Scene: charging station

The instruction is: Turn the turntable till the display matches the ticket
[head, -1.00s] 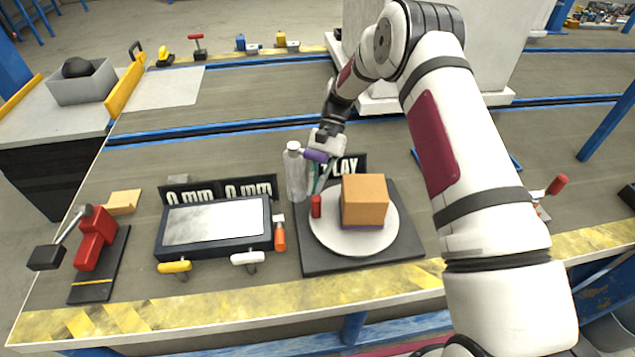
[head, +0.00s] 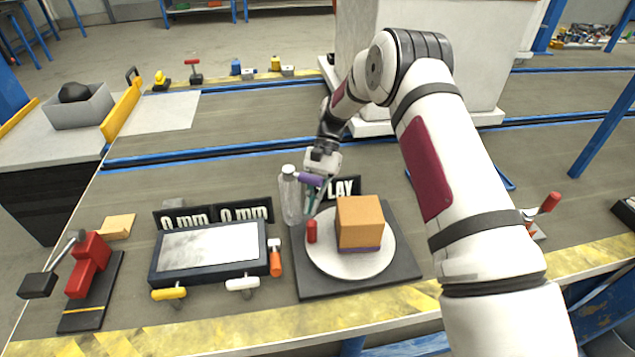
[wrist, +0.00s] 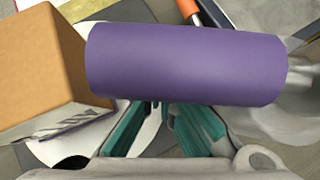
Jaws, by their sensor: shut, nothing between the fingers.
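The turntable is a round white plate (head: 335,262) on a dark square base (head: 400,268). An orange-brown box (head: 359,222) stands on it, with a purple strip low on its side. A red upright peg (head: 311,231) stands at the plate's left edge. The display (head: 346,187) behind the plate shows "LAY"; its left part is hidden by my gripper. My gripper (head: 312,206) is shut and empty, pointing down just behind the red peg. In the wrist view its teal fingers (wrist: 165,130) are partly covered by a purple cylinder (wrist: 190,62). I cannot make out a ticket.
A clear bottle (head: 290,196) stands just left of my gripper. Left of the turntable are a framed panel (head: 208,250) with yellow and white handles, two "0 mm" displays (head: 213,217) and an orange-handled tool (head: 275,258). A red lever clamp (head: 88,266) stands far left.

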